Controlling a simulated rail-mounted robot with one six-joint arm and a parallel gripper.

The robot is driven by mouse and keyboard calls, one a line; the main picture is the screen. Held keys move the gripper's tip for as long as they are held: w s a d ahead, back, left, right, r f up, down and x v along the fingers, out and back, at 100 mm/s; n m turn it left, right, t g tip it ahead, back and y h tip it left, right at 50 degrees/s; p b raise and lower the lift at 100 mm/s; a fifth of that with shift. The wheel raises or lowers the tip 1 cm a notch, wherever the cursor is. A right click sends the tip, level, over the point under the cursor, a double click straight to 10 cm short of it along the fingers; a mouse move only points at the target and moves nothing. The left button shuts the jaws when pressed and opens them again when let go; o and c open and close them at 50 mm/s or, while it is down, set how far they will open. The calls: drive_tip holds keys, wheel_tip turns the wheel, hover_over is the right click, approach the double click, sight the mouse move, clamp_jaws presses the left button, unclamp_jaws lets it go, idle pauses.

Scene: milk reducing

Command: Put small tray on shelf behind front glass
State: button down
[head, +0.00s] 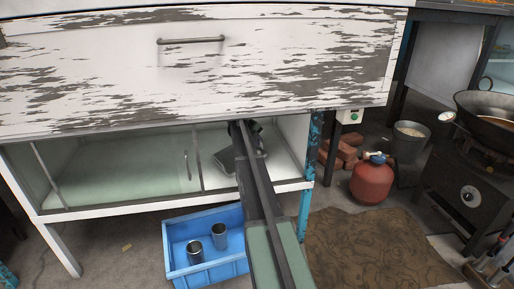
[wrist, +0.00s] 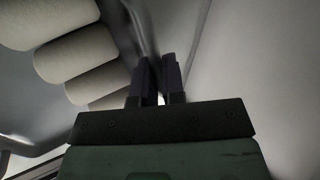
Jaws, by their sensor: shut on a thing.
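The small tray (head: 222,161) is a grey metal tray, seen in the head view inside the right part of the low cabinet, partly hidden by my arm. In the wrist view the tray (wrist: 112,30) fills the left side and holds several pale rounded pieces (wrist: 75,73). My gripper (wrist: 158,75) is shut on the tray's edge, which passes between its two dark fingers. The shelf (head: 285,172) is the white cabinet floor. The front glass (head: 120,170), with a small vertical handle, covers the left part. I cannot tell whether the tray touches the shelf.
A worn white drawer front (head: 200,75) hangs above the opening. A blue crate (head: 175,235) with two metal cups stands below on the floor. A red gas cylinder (head: 372,182), bricks (head: 340,152) and a bucket (head: 410,140) stand right. A brown mat (head: 375,250) lies in front.

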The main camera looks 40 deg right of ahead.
sight(259, 148)
wheel_tip(259, 148, down, 4)
drive_tip(key=b, duration=0.3)
drive_tip(key=shift+r, duration=0.3)
drive_tip(key=c, duration=1.2)
unclamp_jaws()
drive_tip(key=shift+a, duration=0.1)
drive_tip(key=shift+a+r+p, duration=0.15)
drive_tip(key=shift+r+p, duration=0.25)
drive_tip(key=shift+p, duration=0.05)
drive_tip(key=a, duration=1.2)
drive_tip(key=shift+w+a+r, duration=0.1)
drive_tip(key=shift+w+a, duration=0.1)
drive_tip(key=shift+w, duration=0.2)
